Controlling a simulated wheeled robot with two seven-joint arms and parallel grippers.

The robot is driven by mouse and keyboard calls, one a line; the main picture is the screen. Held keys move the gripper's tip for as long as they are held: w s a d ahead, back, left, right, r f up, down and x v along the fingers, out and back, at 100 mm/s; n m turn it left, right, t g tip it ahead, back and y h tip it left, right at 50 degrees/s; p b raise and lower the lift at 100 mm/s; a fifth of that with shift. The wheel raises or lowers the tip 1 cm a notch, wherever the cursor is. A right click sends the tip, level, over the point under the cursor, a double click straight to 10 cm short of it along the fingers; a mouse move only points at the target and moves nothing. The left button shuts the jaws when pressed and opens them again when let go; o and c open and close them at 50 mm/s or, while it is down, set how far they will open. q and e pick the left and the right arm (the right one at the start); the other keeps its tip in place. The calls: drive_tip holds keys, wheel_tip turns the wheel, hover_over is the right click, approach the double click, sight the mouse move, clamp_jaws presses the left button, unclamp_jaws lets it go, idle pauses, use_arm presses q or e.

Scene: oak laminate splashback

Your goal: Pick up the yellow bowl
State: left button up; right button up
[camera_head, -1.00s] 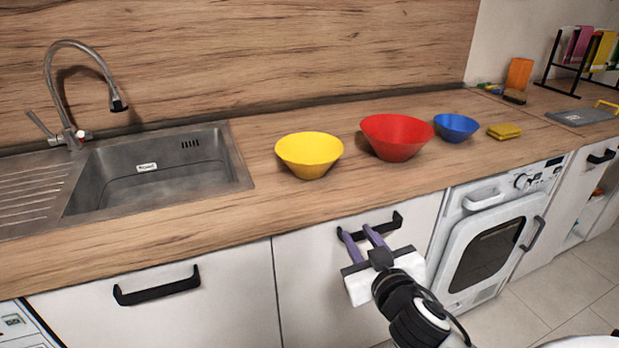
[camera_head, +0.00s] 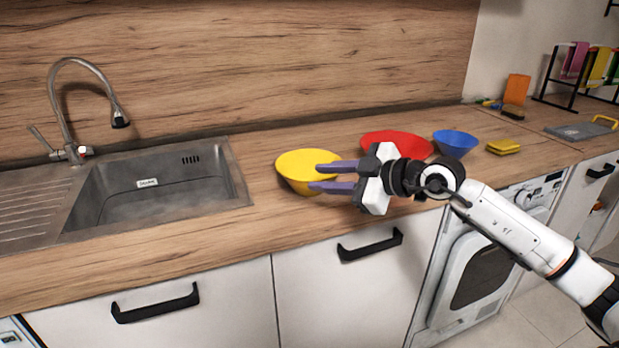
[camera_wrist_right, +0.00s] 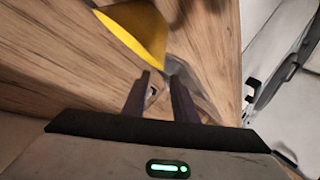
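The yellow bowl (camera_head: 296,168) stands upright on the wooden counter, right of the sink. It also shows in the right wrist view (camera_wrist_right: 140,30), cut off by the top edge. My right gripper (camera_head: 328,177) is at the bowl's right side, its two purple fingers apart and pointing left. In the head view the fingertips overlap the bowl's right part; I cannot tell whether they touch it. In the wrist view nothing is between the fingers (camera_wrist_right: 158,80). My left gripper is in neither view.
A red bowl (camera_head: 397,142) stands just behind my right gripper, partly hidden by it. A blue bowl (camera_head: 456,141) and a yellow sponge (camera_head: 503,146) are farther right. The sink (camera_head: 150,185) is at left. The counter front between sink and bowl is clear.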

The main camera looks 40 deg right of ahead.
sight(298, 180)
drive_tip(key=shift+f+x, duration=0.15)
drive_tip(key=shift+x, duration=1.9)
drive_tip(key=shift+f+x, duration=0.15)
drive_tip(key=shift+x, duration=1.9)
drive_tip(key=shift+s+d, duration=0.1)
clamp_jaws()
